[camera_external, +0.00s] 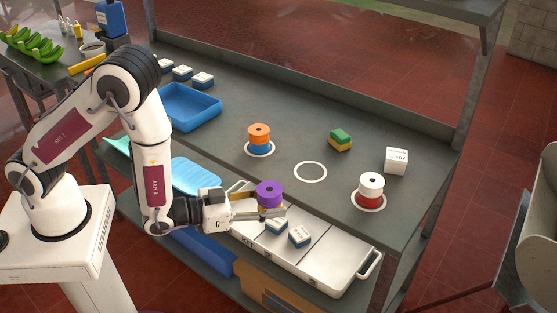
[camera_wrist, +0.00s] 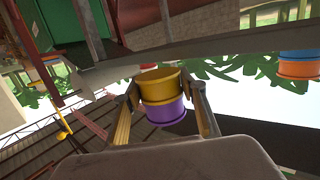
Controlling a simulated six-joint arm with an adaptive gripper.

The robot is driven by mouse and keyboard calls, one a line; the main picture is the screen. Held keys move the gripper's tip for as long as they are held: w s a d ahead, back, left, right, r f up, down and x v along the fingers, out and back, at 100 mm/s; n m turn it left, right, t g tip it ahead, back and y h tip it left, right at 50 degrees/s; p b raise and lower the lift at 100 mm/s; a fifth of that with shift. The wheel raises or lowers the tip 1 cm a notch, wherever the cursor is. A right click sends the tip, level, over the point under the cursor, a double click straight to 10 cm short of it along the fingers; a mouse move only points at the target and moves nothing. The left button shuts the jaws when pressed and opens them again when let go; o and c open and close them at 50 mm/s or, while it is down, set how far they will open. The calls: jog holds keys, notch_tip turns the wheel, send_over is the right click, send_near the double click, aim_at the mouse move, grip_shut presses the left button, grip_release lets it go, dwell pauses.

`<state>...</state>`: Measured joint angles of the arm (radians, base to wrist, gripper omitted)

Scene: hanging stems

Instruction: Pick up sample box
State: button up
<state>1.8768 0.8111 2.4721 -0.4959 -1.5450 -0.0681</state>
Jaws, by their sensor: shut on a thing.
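My gripper (camera_external: 262,207) reaches over the white case from the left. It is shut on a stacked spool (camera_external: 269,192), purple on top and yellow below in the outside view. The wrist view shows the yellow and purple spool (camera_wrist: 162,98) between the two fingers (camera_wrist: 165,92). Small white-and-blue boxes, one (camera_external: 276,226) and another (camera_external: 300,236), sit on the white case below and right of the gripper. More such boxes (camera_external: 182,73) stand at the back left. A larger white box with dark lettering (camera_external: 396,161) stands at the right of the table.
The white case (camera_external: 335,271) lies along the table's front edge. An orange-blue spool (camera_external: 259,139) and a white-red spool (camera_external: 370,190) stand on white rings; another ring (camera_external: 310,172) is empty. A green-yellow block (camera_external: 340,140) and a blue tray (camera_external: 190,107) are farther back.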

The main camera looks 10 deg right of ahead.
aim_at(309, 172)
jog(key=w+d, duration=1)
dwell(0.3)
jog(key=shift+w+d+r, duration=0.1)
jog(key=shift+w+d, duration=1.2)
jog(key=o, duration=1.1)
jog(key=shift+f, duration=0.2)
jog(key=shift+o, duration=0.2)
jog(key=shift+a, duration=0.2)
